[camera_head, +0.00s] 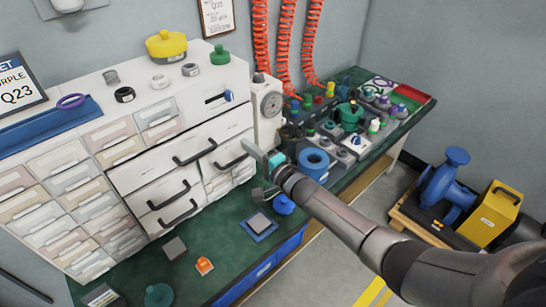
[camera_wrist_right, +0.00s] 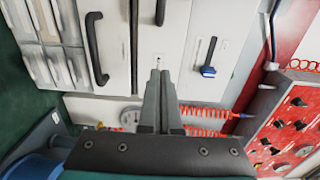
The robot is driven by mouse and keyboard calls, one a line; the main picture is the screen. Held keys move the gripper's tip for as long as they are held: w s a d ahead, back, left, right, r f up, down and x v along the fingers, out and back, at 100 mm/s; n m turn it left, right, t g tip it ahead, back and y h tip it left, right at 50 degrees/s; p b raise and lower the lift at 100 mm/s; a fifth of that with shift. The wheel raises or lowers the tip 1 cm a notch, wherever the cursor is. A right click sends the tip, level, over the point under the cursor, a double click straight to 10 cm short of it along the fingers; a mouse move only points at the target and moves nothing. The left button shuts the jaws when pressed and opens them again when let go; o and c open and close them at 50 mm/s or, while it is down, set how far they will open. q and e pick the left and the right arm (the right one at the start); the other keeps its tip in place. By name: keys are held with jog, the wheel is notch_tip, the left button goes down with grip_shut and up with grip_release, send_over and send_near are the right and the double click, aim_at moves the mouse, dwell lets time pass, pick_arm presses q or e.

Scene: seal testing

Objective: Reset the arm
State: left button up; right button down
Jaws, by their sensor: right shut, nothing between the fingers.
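My right arm comes in from the lower right in the head view. Its gripper (camera_head: 250,149) is in front of the white drawer cabinet (camera_head: 227,98), level with its lower drawers. In the right wrist view the two grey fingers (camera_wrist_right: 158,78) are together with nothing between them, pointing at the white cabinet front. I cannot tell whether the tips touch it. My left gripper does not show.
Black drawer handles (camera_head: 195,152) stick out close by. A pressure gauge (camera_head: 271,104), a blue ring-shaped part (camera_head: 314,163) and several fittings stand to the right on the green bench.

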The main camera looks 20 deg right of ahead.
jog(key=s+d+f+n+g+h+p, duration=0.1)
jog(key=s+d+f+n+g+h, duration=0.25)
jog(key=s+f, duration=0.9)
jog(key=s+d+f+n+g+h+p, duration=0.15)
jog(key=s+f+n+g, duration=0.25)
jog(key=s+f, duration=0.8)
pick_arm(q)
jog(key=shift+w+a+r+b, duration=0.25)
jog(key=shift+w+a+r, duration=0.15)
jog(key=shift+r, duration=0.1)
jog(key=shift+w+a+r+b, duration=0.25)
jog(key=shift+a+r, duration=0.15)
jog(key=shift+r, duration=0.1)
pick_arm(e)
jog(key=s+a+f+n+g, duration=0.1)
jog(key=s+f+n+g, duration=0.1)
jog(key=s, duration=0.7)
jog(key=s+a+f+n+g, duration=0.1)
jog(key=s+f+n+g, duration=0.2)
jog(key=s+f, duration=0.4)
jog(key=s+f+n+g+h, duration=0.1)
jog(key=s+f+n+g, duration=0.2)
jog(key=s, duration=1)
notch_tip(320, 180, down, 2)
jog(key=shift+s+a+f+n, duration=0.1)
jog(key=shift+s+a+n, duration=0.1)
jog(key=shift+a+n, duration=0.25)
jog(key=shift+g, duration=0.25)
